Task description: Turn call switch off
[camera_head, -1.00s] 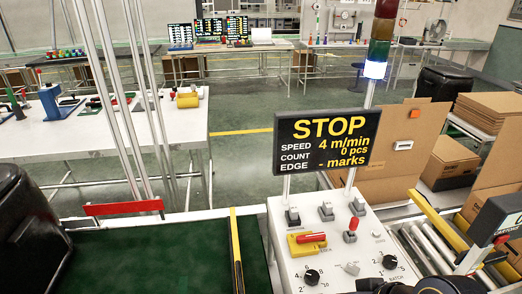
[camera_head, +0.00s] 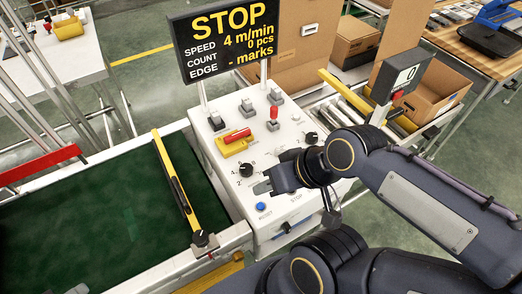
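The white control panel (camera_head: 282,147) stands at the middle. Along its back edge are grey switches: a left one (camera_head: 216,122), a middle one (camera_head: 247,107) and a right one (camera_head: 276,97). A red-tipped toggle (camera_head: 273,117) and a red handle on a yellow base (camera_head: 237,137) sit in front of them. The labels are too small to read, so I cannot tell which is the call switch. My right gripper (camera_head: 273,182) is over the panel's front part, pointing left, and hides part of it. Its finger opening is not clear. My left gripper is out of view.
The STOP display (camera_head: 222,38) rises behind the panel. Black dials (camera_head: 246,170) and a blue reset button (camera_head: 261,207) lie near my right gripper. The green conveyor belt (camera_head: 110,220) with a yellow bar (camera_head: 172,180) is at left. Cardboard boxes (camera_head: 432,98) stand at right.

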